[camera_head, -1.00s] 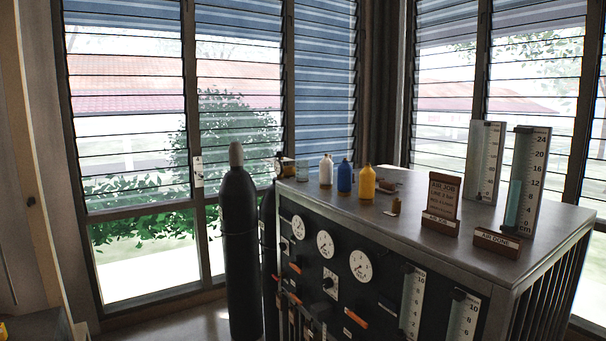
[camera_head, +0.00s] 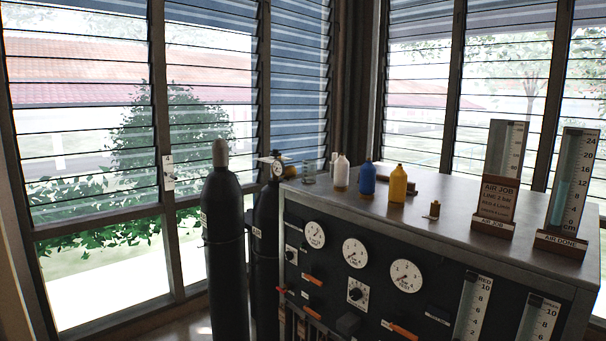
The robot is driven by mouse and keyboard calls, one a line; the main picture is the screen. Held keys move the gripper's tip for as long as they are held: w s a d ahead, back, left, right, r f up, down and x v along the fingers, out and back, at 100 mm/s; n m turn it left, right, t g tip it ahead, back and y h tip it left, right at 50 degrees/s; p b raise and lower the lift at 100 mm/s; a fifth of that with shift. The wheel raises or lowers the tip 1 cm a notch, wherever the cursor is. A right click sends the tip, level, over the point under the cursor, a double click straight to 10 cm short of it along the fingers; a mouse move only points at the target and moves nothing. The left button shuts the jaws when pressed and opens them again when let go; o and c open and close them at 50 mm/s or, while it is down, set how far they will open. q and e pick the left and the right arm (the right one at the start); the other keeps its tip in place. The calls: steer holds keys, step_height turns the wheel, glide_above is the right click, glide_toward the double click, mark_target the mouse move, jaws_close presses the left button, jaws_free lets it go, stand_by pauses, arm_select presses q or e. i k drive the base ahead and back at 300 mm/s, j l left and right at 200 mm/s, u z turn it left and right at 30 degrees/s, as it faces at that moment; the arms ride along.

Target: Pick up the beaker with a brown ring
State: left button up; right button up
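A small clear vessel (camera_head: 309,173), perhaps a glass beaker, stands at the back left of the console top (camera_head: 460,205). It is too small to tell whether it has a brown ring. To its right stand a white bottle (camera_head: 341,172), a blue bottle (camera_head: 367,178) and a yellow bottle (camera_head: 398,185), all upright. A small brown item (camera_head: 434,210) sits to the right of the yellow bottle, nearer the front edge. Neither of my grippers is in view.
Two dark gas cylinders (camera_head: 224,250) stand at the console's left. Its front carries round gauges (camera_head: 355,253). An AIR JOB sign (camera_head: 495,205) and a tall AIR DONE scale (camera_head: 573,180) stand at the right. Louvred windows (camera_head: 80,110) lie behind.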

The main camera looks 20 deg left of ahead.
mark_target(309, 165)
steer(key=i+j+z, duration=0.1)
steer(key=i+j, duration=0.2)
steer(key=i+j+z, duration=0.15)
steer(key=i+j, duration=0.15)
steer(key=j, duration=0.15)
steer(key=i+j+z, duration=0.1)
steer(key=i+j, duration=0.15)
steer(key=j, duration=0.2)
steer(key=i+j+z, duration=0.15)
steer(key=j, duration=0.3)
steer(key=i, duration=0.1)
